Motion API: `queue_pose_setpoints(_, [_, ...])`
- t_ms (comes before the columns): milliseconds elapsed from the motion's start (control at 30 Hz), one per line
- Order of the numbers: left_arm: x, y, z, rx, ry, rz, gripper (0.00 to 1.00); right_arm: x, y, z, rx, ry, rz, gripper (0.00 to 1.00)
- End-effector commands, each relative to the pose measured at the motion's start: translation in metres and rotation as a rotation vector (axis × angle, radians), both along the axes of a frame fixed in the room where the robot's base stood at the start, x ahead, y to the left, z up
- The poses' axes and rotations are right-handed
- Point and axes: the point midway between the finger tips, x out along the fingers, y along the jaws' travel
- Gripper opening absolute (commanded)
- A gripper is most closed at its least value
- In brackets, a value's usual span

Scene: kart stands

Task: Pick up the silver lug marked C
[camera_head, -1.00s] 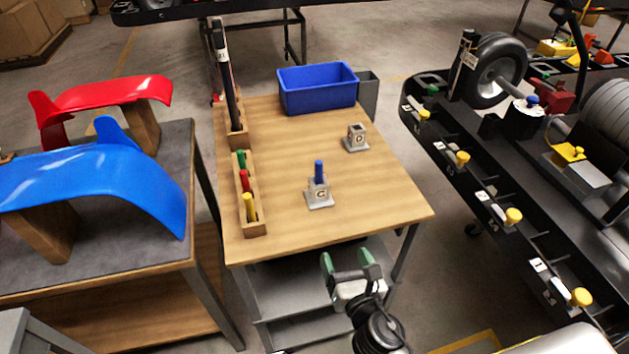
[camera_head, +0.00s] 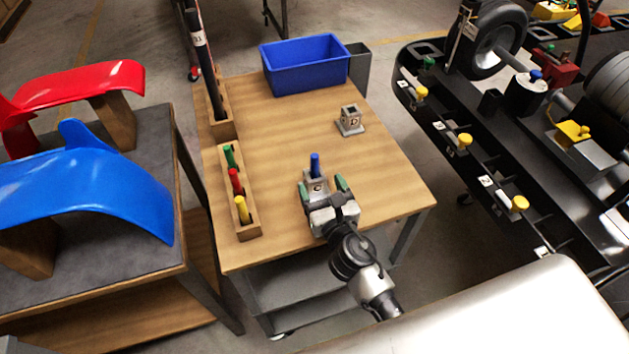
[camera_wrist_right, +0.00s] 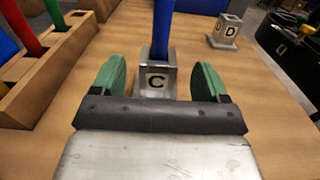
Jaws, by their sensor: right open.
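The silver lug marked C (camera_head: 316,184) stands upright on the wooden table, with a blue peg (camera_head: 315,164) rising from its top. In the right wrist view, the lug marked C (camera_wrist_right: 156,82) stands straight ahead, between and just beyond the two green fingertips. My right gripper (camera_head: 322,190) is open and low over the table, its fingers on either side of the lug with gaps visible. It also shows in the right wrist view (camera_wrist_right: 157,85). The lug's base is partly hidden by the gripper. My left gripper is not in view.
A second silver lug marked D (camera_head: 350,121) stands farther back right. A wooden rack (camera_head: 247,229) with green, red and yellow pegs lies along the left edge. A blue bin (camera_head: 305,68) is at the back. A black kart frame (camera_head: 437,136) stands to the right.

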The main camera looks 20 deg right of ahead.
Motion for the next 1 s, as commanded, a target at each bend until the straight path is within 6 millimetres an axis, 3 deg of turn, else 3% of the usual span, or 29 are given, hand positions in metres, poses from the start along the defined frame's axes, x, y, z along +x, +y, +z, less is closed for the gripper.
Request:
queue_pose_setpoints(233, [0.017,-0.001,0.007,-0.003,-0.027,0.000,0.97,0.037,0.003,-0.001,0.003,-0.002,0.000,0.74])
queue_pose_setpoints(533, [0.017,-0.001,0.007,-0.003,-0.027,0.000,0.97,0.042,0.003,-0.002,0.002,-0.001,0.001,0.74])
queue_pose_setpoints(933, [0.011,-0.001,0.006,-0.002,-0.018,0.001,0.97,0.042,0.003,-0.002,0.001,0.000,0.001,0.15])
queue_pose_setpoints(1000, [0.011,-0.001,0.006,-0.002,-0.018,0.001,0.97,0.042,0.003,-0.001,0.001,-0.003,0.001,0.12])
